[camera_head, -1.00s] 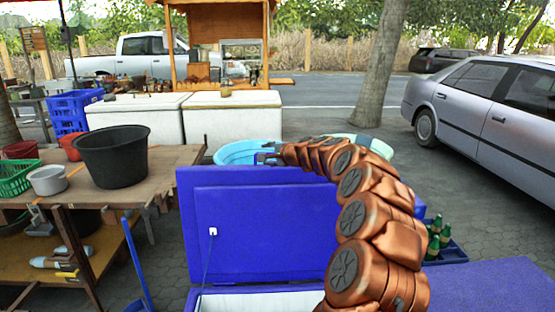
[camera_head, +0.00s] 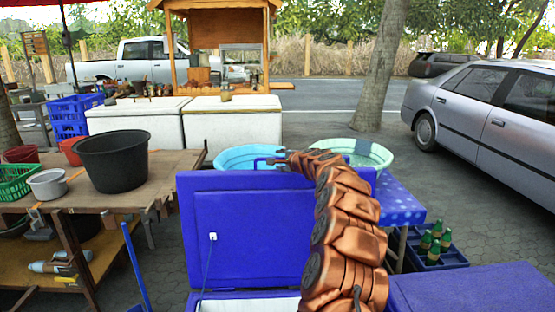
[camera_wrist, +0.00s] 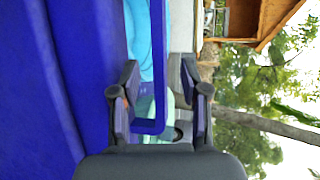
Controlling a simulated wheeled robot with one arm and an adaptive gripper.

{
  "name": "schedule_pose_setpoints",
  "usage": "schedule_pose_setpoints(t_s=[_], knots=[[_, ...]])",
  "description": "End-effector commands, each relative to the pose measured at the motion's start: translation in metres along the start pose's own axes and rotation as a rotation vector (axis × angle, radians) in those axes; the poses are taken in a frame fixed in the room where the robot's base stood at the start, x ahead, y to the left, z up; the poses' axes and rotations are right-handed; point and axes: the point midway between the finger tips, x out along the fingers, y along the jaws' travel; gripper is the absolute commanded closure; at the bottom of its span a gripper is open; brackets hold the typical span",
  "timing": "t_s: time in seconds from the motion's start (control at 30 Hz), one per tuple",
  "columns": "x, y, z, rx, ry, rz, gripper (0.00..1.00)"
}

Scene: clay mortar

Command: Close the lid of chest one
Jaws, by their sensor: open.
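A blue chest (camera_head: 245,296) stands at the bottom of the head view with its blue lid (camera_head: 262,235) raised upright. The lid's inner face has a small white fitting with a cord. A blue loop-shaped bar (camera_wrist: 158,60), apparently a handle, projects at the lid's top edge. My gripper (camera_head: 277,160) is at this top edge, with my arm reaching across the lid's right part. In the wrist view my gripper (camera_wrist: 160,65) is open, with the bar between its two fingers. Contact cannot be told.
A blue surface (camera_head: 480,290) lies to the right of the chest. A bottle crate (camera_head: 435,255) and a polka-dot table (camera_head: 400,203) stand beyond it. Blue (camera_head: 245,156) and pale green (camera_head: 360,150) basins are behind the lid. A wooden table (camera_head: 165,165) is at left.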

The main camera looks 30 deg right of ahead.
Motion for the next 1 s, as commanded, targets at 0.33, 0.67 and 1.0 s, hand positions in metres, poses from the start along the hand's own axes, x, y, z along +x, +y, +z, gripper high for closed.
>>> schedule_pose_setpoints(t_s=[0.33,0.67,1.0], knots=[[0.023,-0.001,-0.001,0.000,0.003,0.000,0.55],[0.032,0.000,0.001,0.000,0.000,-0.001,0.55],[0.033,0.000,0.001,0.001,-0.001,-0.001,0.62]])
